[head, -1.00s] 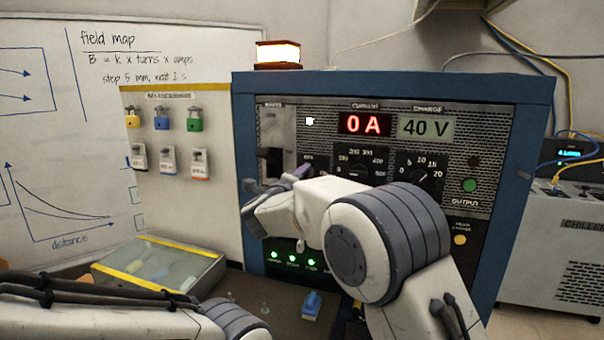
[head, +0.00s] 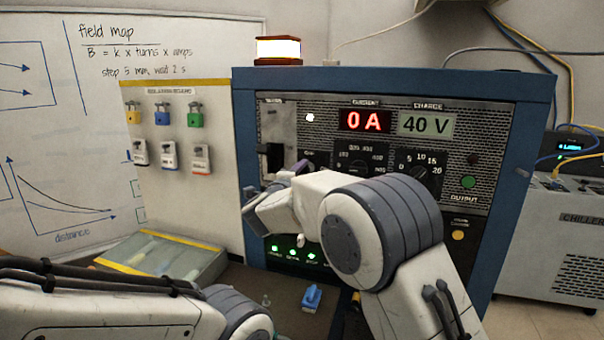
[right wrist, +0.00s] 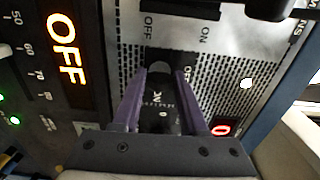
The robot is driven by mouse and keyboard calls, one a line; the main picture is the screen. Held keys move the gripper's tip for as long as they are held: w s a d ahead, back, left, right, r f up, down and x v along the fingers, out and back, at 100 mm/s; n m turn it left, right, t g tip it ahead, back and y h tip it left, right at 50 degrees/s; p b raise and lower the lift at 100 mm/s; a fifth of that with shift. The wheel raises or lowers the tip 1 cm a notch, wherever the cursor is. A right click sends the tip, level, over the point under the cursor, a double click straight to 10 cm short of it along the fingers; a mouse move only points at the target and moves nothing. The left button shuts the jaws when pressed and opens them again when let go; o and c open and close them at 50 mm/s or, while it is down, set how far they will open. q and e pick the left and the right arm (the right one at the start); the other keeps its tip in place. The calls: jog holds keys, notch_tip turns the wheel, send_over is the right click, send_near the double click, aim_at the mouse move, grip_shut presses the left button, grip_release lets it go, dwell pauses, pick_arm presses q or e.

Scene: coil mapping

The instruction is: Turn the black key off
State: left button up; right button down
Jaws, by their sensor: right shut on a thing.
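The black key (right wrist: 162,100) sits on the panel between the purple fingers of my right gripper (right wrist: 162,78) in the right wrist view. The fingers are closed on its two sides. OFF and ON labels are printed on the panel near it. In the head view my right gripper (head: 296,169) is against the power supply's front, and the key is hidden behind it. My left gripper is out of view; only part of the left arm shows at the lower left.
The blue-framed power supply (head: 395,88) shows 0 A and 40 V, with a lit beacon (head: 278,49) on top. A black breaker handle (head: 272,156) is just left of my right gripper. A clear-lidded box (head: 160,257) and a blue tag (head: 312,297) lie below.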

jog(key=shift+a, duration=0.1)
jog(key=shift+c, duration=2.2)
grip_release()
jog(key=b+v, duration=0.2)
jog(key=v, duration=0.8)
jog(key=shift+s+b, duration=0.25)
jog(key=shift+b, duration=0.15)
